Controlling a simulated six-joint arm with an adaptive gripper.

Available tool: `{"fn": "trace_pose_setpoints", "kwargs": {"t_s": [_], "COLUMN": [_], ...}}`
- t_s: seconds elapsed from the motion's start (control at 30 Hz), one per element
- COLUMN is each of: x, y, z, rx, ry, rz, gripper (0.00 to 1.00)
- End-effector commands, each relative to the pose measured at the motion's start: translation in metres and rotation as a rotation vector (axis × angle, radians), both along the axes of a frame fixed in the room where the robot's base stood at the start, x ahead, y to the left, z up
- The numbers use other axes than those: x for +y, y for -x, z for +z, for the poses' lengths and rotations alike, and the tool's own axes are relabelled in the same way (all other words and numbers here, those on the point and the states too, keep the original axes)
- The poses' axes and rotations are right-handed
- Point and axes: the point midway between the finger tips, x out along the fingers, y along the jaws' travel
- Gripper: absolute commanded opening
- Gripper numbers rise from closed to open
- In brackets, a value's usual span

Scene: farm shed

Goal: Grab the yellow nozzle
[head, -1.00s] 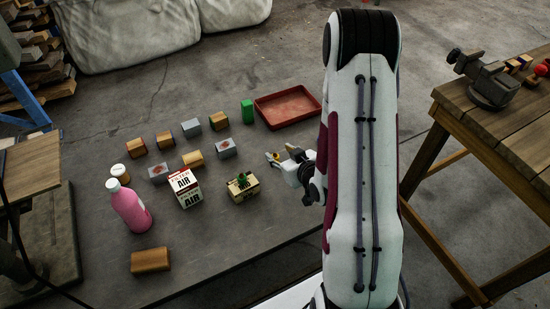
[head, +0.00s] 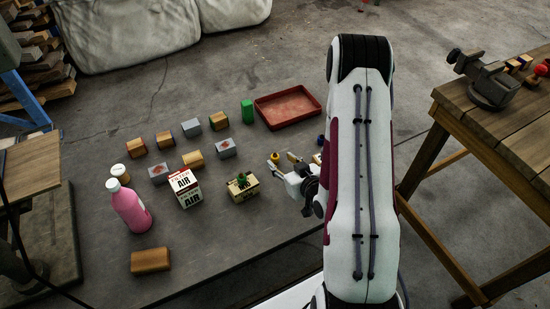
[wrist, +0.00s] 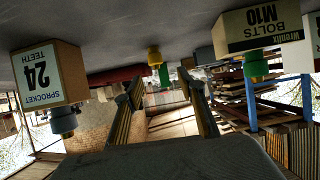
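The yellow nozzle (wrist: 154,55) stands upright on what looks like a box or the table, between and beyond my finger tips in the wrist view, which looks upside down. In the head view a yellow piece that looks like it shows just behind my gripper (head: 290,157); its lower part is hidden. My gripper (wrist: 162,94) is open, with its two fingers wide apart and nothing between them. The nozzle is ahead of the fingers and apart from them.
A bolts box (wrist: 262,27) with a green piece (wrist: 256,66) and a sprocket box (wrist: 48,76) with a blue piece (wrist: 64,121) flank the way. A red tray (head: 289,106) and green block (head: 247,111) are behind. A pink bottle (head: 131,211) stands at left.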

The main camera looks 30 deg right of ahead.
Motion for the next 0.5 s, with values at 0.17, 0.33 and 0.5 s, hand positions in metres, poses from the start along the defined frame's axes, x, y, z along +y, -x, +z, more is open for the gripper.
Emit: {"fn": "trace_pose_setpoints", "kwargs": {"t_s": [0.17,0.33,0.5], "x": [0.001,0.000,0.000], "y": [-0.013,-0.018,-0.018], "z": [-0.006,-0.009,-0.009], "rx": [0.000,0.000,0.000], "ry": [0.000,0.000,0.000], "rz": [0.002,0.001,0.000], "gripper": [0.39,0.39,0.39]}}
